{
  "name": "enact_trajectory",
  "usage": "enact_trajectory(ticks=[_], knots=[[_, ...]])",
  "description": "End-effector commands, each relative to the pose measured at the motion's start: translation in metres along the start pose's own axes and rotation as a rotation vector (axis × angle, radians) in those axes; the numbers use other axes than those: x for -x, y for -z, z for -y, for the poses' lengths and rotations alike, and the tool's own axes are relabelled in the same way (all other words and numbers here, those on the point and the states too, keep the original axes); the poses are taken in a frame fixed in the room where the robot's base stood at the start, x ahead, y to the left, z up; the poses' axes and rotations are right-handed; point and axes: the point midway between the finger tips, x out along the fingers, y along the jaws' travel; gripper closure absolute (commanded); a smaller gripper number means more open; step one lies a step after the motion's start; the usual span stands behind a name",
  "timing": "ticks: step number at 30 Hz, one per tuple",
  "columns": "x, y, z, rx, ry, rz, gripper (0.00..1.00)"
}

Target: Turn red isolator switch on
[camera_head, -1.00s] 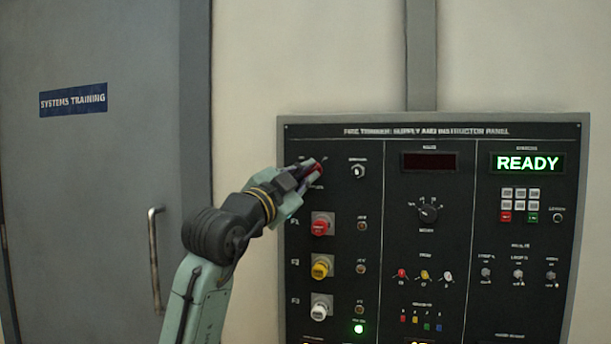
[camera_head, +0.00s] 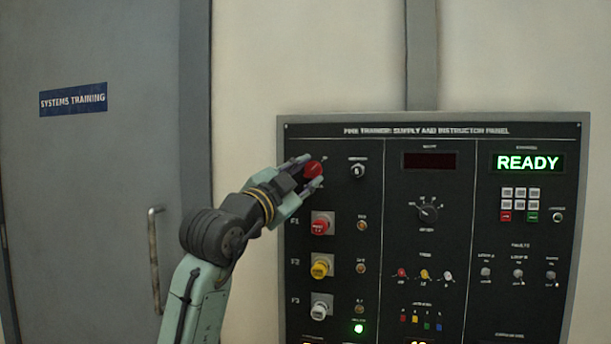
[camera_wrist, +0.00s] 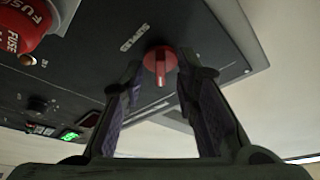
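The red isolator switch (camera_head: 313,169) is a round red knob with a raised grip bar, at the upper left of the black panel. It also shows in the wrist view (camera_wrist: 160,65), near the label "SUPPLY", with its bar pointing down in the picture. My gripper (camera_head: 310,171) is at the knob, one finger above it and one below in the head view. In the wrist view my gripper (camera_wrist: 159,75) is open, its fingers on either side of the knob with visible gaps. Whether the fingertips reach past the bar is hard to tell.
Below the switch are the red (camera_head: 322,225), yellow (camera_head: 321,266) and white (camera_head: 320,307) fuse holders. A key switch (camera_head: 358,170) sits to its right. A green lamp (camera_head: 358,328) is lit, and the display (camera_head: 527,163) reads READY. A grey door (camera_head: 95,200) stands left.

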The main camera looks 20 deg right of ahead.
Motion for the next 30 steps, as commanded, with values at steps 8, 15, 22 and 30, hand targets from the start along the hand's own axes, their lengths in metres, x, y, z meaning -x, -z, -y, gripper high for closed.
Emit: enact_trajectory(ticks=[8, 15, 22, 30], knots=[[0.05, -0.001, 0.001, -0.001, 0.003, 0.002, 0.72], [0.097, -0.001, 0.001, 0.0, 0.002, 0.002, 0.72], [0.115, 0.0, 0.0, 0.0, 0.0, 0.001, 0.72], [0.117, 0.0, 0.0, 0.0, 0.0, 0.001, 0.72]])
